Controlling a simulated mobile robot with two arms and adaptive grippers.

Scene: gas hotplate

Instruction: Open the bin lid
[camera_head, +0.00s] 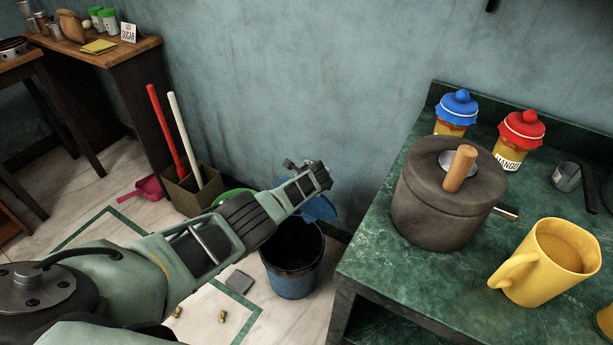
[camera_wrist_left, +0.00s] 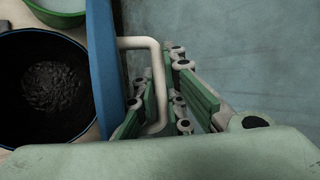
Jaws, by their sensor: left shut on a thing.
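The blue bin (camera_head: 290,272) stands on the floor beside the green counter, with its mouth open and a dark inside. Its blue lid (camera_head: 320,208) is swung up at the far side of the rim. In the left wrist view the lid (camera_wrist_left: 102,62) shows nearly edge-on, standing up beside the open bin (camera_wrist_left: 50,90). A pale bent handle (camera_wrist_left: 146,43) sticks out from the lid. My left gripper (camera_head: 306,170) is above the bin by the lid. Its green fingers (camera_wrist_left: 165,108) are shut around the handle. My right gripper is not in view.
The green counter (camera_head: 385,270) is right of the bin and carries a stone grinder (camera_head: 440,205), two jars and a yellow mug (camera_head: 548,262). A green bowl-like thing (camera_wrist_left: 62,14) is beside the bin. A box with two sticks (camera_head: 192,190) stands left. The wall is close behind.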

